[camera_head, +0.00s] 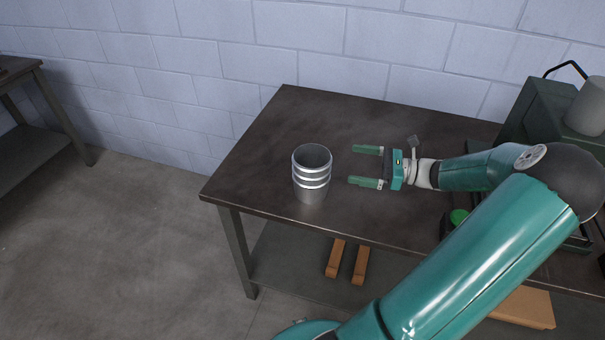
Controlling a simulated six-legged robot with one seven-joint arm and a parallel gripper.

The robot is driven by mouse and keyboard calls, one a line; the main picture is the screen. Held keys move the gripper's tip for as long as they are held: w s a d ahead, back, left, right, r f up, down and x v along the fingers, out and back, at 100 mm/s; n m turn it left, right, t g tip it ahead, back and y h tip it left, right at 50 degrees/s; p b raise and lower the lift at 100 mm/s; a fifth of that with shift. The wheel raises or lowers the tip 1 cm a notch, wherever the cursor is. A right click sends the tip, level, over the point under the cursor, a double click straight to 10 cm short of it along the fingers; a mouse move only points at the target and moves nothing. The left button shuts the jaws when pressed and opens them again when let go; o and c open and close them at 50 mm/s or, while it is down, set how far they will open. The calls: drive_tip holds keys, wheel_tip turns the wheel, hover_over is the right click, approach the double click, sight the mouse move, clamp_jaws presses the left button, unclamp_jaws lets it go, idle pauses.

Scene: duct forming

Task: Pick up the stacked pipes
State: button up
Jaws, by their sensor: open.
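The stacked pipes (311,176) stand upright on the dark table (262,140), near its left end and front edge. They are shiny silver metal with several raised bands around the upper part and an open top. My gripper (364,166) is open and empty, just right of the pipes. Its two green fingers point left toward the stack, one farther back and one nearer the front. The fingertips are apart from the pipes.
A dark green machine (542,115) with a grey cylinder stands at the table's right end. Wooden blocks (335,258) lie on the lower shelf. A white block wall is behind; the table behind the pipes is clear.

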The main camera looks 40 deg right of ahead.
sight(312, 156)
drive_tip(key=x, duration=1.3)
drive_tip(key=c, duration=1.3)
drive_tip(key=shift+c, duration=0.4)
drive_tip(key=shift+r, duration=0.15)
